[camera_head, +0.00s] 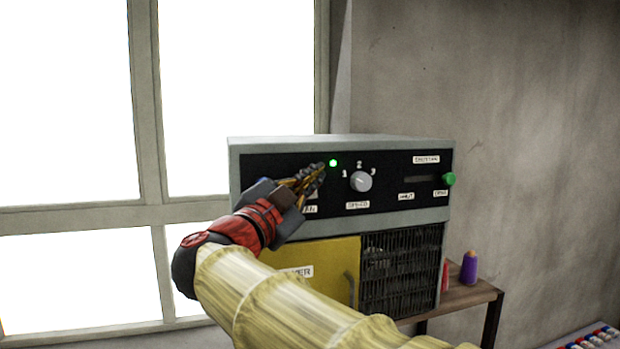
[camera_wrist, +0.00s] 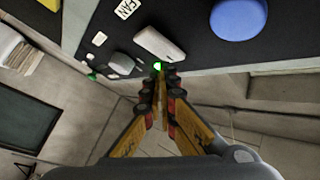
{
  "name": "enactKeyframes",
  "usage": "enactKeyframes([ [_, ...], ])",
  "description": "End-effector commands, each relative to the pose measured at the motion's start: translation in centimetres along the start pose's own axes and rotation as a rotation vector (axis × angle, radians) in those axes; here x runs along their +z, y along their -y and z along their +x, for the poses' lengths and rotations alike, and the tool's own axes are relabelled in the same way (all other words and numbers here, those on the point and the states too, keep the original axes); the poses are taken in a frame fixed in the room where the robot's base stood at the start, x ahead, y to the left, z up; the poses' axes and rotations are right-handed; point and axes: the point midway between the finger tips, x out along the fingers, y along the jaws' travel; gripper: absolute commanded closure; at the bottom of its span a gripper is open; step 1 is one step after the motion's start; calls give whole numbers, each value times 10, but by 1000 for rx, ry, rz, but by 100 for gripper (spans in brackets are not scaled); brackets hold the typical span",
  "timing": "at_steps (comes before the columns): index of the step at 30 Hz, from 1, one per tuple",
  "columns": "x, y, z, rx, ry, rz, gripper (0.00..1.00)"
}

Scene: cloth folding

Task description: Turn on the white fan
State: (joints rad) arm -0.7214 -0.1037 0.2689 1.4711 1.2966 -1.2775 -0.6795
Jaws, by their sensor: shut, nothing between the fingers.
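A grey cabinet (camera_head: 340,145) with a black control panel (camera_head: 400,160) stands by the window. A small green light (camera_head: 333,163) glows on the panel; it also shows in the wrist view (camera_wrist: 158,65). A white elongated switch (camera_wrist: 160,43) sits between that light and the FAN label (camera_wrist: 127,9); in the head view my gripper hides it. My gripper (camera_head: 318,175) is shut and empty, its tips at the panel left of the speed knob (camera_head: 361,181). In the wrist view the fingertips (camera_wrist: 165,72) are close to the light and switch; I cannot tell whether they touch. No separate white fan is clear.
A blue round button (camera_wrist: 238,18) is near the switch. A green knob (camera_head: 449,179) projects at the panel's right end. Below are a yellow door (camera_head: 335,258) and a dark grille (camera_head: 400,270). Purple (camera_head: 469,267) and red (camera_head: 445,276) spools stand on a wooden table (camera_head: 465,296).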

Motion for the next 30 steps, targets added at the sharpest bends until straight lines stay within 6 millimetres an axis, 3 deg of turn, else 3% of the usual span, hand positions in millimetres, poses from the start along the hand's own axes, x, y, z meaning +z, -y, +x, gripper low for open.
enactKeyframes([
  [19, -7, -8, -10, 0, 0, 0, 100],
  [30, -22, -24, -32, -1, 1, 2, 100],
])
